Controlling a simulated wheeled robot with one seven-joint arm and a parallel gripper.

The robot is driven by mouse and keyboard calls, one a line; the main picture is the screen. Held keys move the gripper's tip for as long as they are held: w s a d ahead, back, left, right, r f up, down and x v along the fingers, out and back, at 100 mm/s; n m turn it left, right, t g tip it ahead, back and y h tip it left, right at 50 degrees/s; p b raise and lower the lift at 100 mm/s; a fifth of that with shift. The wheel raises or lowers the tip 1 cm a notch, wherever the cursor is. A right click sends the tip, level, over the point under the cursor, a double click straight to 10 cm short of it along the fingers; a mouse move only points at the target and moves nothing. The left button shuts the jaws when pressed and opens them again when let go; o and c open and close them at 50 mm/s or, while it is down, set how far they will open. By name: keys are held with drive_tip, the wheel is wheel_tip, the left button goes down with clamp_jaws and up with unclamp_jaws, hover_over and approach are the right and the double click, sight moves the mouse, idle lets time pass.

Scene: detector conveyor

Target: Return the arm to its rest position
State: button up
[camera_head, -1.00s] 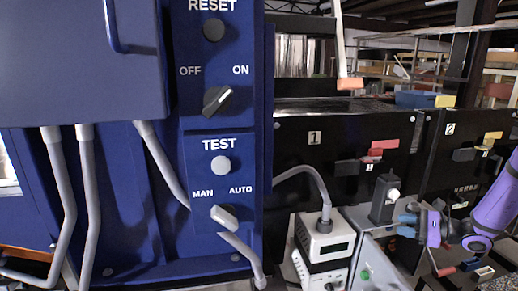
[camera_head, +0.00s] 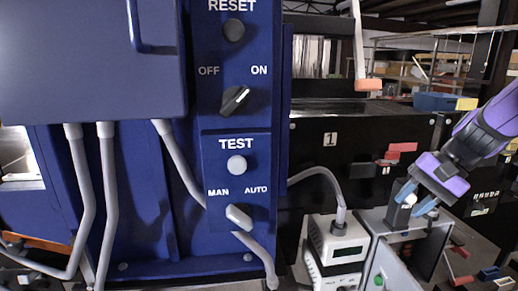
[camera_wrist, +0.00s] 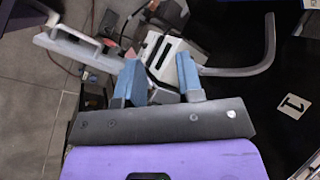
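My gripper (camera_head: 414,200) is purple with blue fingers and is at the right of the head view. It points down and to the left, close to a black post-shaped box (camera_head: 398,216) with a white knob. In that view the fingertips overlap the box and knob; I cannot tell if they touch. In the wrist view my gripper (camera_wrist: 160,78) shows its two blue fingers well apart. No held object is clearly visible between them.
A blue control cabinet (camera_head: 150,225) fills the left. A white metered device (camera_head: 338,245) and a grey box with a green button (camera_head: 380,281) stand below the gripper. Black panels (camera_head: 335,160) rise behind. A grey curved pipe (camera_wrist: 262,55) shows in the wrist view.

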drive_tip(key=s+a+r+n+t+h, duration=0.1)
drive_tip(key=s+r+n+t+h, duration=0.3)
drive_tip(key=s, duration=1.1)
wheel_tip(320, 180, up, 5)
drive_tip(key=n+h, duration=0.2)
drive_tip(key=n, duration=0.1)
drive_tip(key=shift+s+f+t+h, duration=0.15)
drive_tip(key=shift+s+t+h, duration=0.15)
